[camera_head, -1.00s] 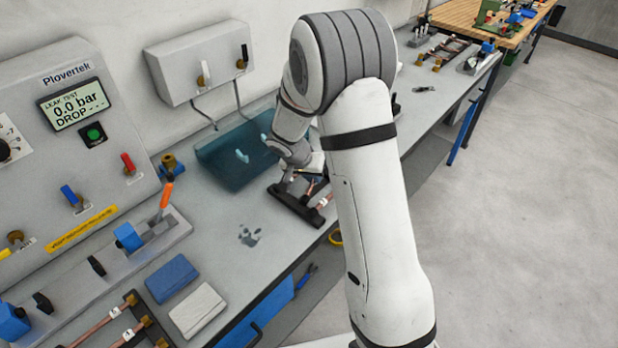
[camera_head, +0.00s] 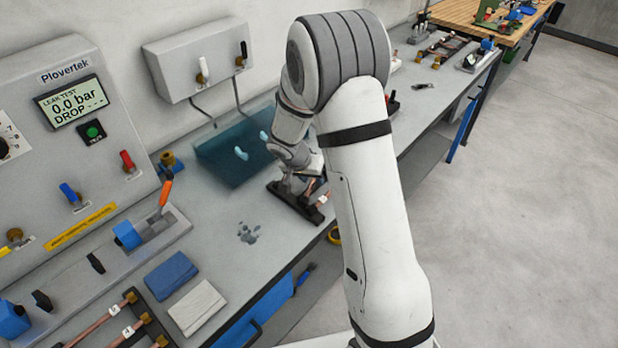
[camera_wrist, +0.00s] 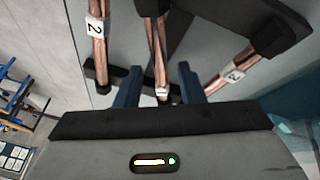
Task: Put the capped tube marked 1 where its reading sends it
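My gripper (camera_wrist: 160,88) is low over a dark tube rack (camera_head: 296,206); the rack's dark bars also show in the wrist view (camera_wrist: 245,20). Its two dark blue fingers are apart, one on each side of a copper tube (camera_wrist: 160,50), with gaps visible. That tube's white label is seen too obliquely to read. A copper tube labelled 2 (camera_wrist: 95,28) lies to the left, and another labelled tube (camera_wrist: 234,74) to the right, its mark unclear. The leak tester screen (camera_head: 72,103) reads 0.0 bar, DROP with dashes. My arm hides part of the rack in the head view.
A teal water tank (camera_head: 235,155) stands behind the rack. A blue cloth (camera_head: 172,275) and a white cloth (camera_head: 197,307) lie at front left, near another rack with labelled tubes (camera_head: 122,333). A clamp with an orange lever (camera_head: 165,190) stands below the tester. The bench between is mostly clear.

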